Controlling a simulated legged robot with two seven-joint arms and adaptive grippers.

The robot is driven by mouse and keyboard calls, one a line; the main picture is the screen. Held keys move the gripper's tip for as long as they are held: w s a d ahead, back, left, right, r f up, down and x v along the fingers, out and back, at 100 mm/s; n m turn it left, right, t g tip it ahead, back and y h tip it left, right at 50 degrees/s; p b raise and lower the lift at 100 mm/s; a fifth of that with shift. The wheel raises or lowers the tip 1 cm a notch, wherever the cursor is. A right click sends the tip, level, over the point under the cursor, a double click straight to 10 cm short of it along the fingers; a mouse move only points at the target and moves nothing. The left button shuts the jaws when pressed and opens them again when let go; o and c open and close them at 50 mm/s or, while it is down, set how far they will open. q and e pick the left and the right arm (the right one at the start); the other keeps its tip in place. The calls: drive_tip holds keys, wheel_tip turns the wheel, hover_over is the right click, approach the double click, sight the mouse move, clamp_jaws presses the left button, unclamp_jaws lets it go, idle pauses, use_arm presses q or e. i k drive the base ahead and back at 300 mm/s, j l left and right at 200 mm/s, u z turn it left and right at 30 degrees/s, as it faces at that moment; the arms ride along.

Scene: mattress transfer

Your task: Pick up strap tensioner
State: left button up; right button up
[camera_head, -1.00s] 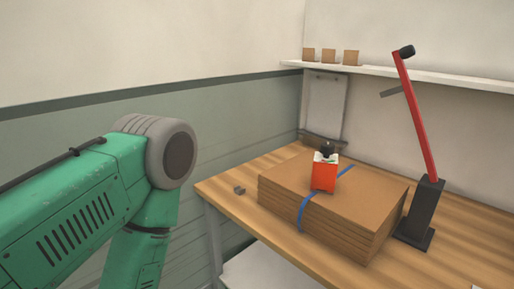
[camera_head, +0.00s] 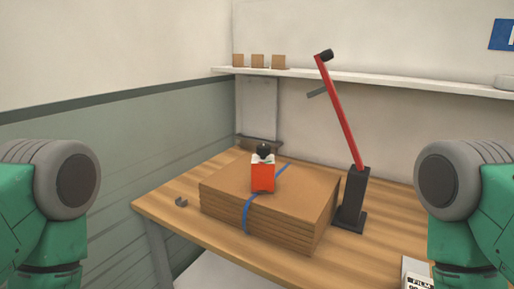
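An orange-red block-shaped device with a dark knob, which looks like the strap tensioner (camera_head: 263,176), sits upright on top of a stack of brown cardboard sheets (camera_head: 225,190). A blue strap (camera_head: 247,215) runs over the stack and passes by the device. The stack lies on a wooden table (camera_head: 165,200). My two green arms show at the left and right edges of the view, apart from the table's objects. Neither gripper is in view.
A red lever (camera_head: 342,115) on a dark stand (camera_head: 351,200) rises just right of the stack. A small grey piece (camera_head: 181,202) lies left of it. A white box marked FILM (camera_head: 416,272) is at lower right. A shelf (camera_head: 400,82) holds small brown boxes (camera_head: 258,61).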

sight(262, 171)
drive_tip(key=i+j+z, duration=0.4)
drive_tip(key=j, duration=0.2)
drive_tip(key=i+j+z, duration=0.2)
drive_tip(key=j, duration=0.15)
drive_tip(key=i+j+z, duration=0.2)
drive_tip(key=j, duration=0.15)
drive_tip(key=i+j+z, duration=0.2)
drive_tip(key=j, duration=0.2)
drive_tip(key=k, duration=0.1)
